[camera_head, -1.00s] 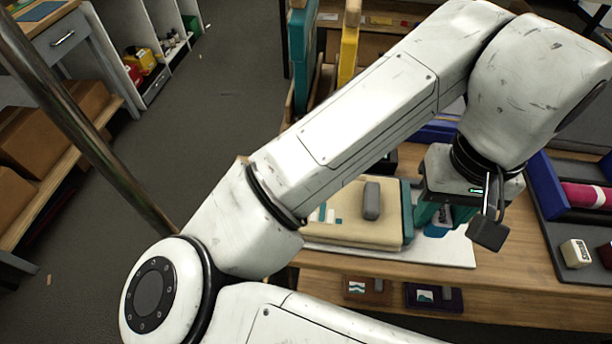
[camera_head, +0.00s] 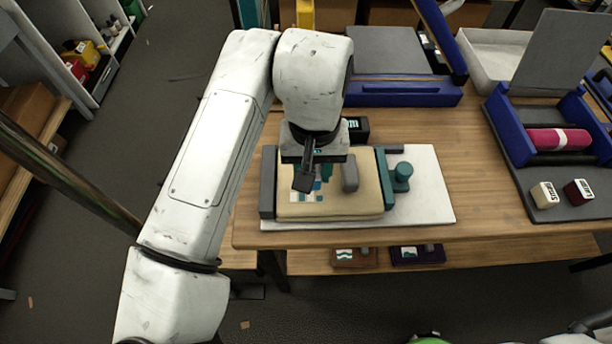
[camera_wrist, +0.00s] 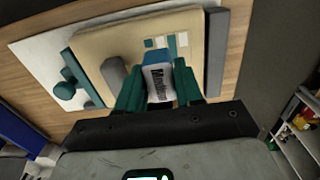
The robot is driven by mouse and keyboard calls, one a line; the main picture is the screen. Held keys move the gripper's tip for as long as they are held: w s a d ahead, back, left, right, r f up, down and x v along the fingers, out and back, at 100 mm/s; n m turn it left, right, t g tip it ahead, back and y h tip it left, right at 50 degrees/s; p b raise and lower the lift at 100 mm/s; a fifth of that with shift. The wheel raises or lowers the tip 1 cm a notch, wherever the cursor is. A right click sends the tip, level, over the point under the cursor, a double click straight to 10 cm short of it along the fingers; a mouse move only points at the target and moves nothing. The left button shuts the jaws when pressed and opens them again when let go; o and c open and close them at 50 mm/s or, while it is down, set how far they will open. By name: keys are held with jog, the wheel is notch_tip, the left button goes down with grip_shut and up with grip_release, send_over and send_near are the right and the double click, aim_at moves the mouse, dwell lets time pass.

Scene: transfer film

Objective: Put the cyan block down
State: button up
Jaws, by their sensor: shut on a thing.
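My gripper (camera_head: 318,172) has its teal fingers closed on the cyan block (camera_wrist: 158,80), which shows a white face with dark lettering and a blue-cyan end. In the wrist view the block sits between the two fingers (camera_wrist: 157,76). In the head view my wrist mostly hides it. The gripper is over the left part of a beige pad (camera_head: 370,205), by a printed patch of teal, blue and white squares (camera_wrist: 165,42). I cannot tell whether the block touches the pad.
A grey upright handle (camera_head: 350,178) stands on the pad right of my gripper. A grey bar (camera_head: 267,182) borders the pad's left, and a teal bar with a knob (camera_head: 402,178) its right. The white board (camera_head: 430,190) has bare room at right.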

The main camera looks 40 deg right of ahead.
jog(key=shift+w+a+f, duration=0.2)
jog(key=shift+w+f, duration=0.05)
jog(key=shift+f, duration=0.15)
jog(key=shift+w+a+f, duration=0.1)
jog(key=shift+f, duration=0.8)
jog(key=shift+w+a+f, duration=0.1)
jog(key=shift+f, duration=0.8)
jog(key=shift+d, duration=0.1)
jog(key=shift+f, duration=0.2)
jog(key=o, duration=1)
notch_tip(320, 180, up, 12)
jog(key=shift+r, duration=0.25)
